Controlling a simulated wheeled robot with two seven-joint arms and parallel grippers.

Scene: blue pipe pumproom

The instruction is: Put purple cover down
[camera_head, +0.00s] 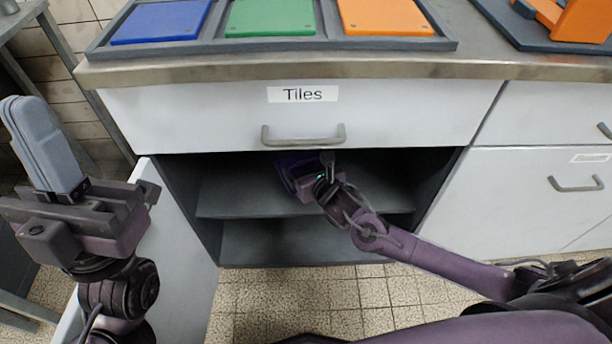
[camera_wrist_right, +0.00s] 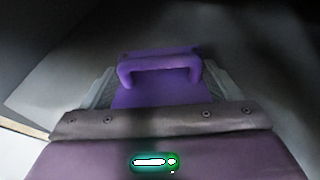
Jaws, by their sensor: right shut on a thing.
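The purple cover (camera_head: 287,166) is inside the open cabinet under the drawer marked Tiles, just above or on the upper shelf (camera_head: 238,192). Whether it touches the shelf cannot be told. In the right wrist view the purple cover (camera_wrist_right: 158,72) shows its raised handle, between the grey fingers. My right gripper (camera_head: 298,180) is shut on the cover and reaches into the cabinet from the front. My left gripper (camera_head: 45,145) is at the far left, outside the cabinet, pointing up, with its grey fingers together and nothing seen between them.
The open white cabinet door (camera_head: 185,265) stands left of the opening. The Tiles drawer (camera_head: 400,112) is shut above it. A tray (camera_head: 330,44) with blue, green and orange tiles lies on the counter. The shelf right of the cover looks clear.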

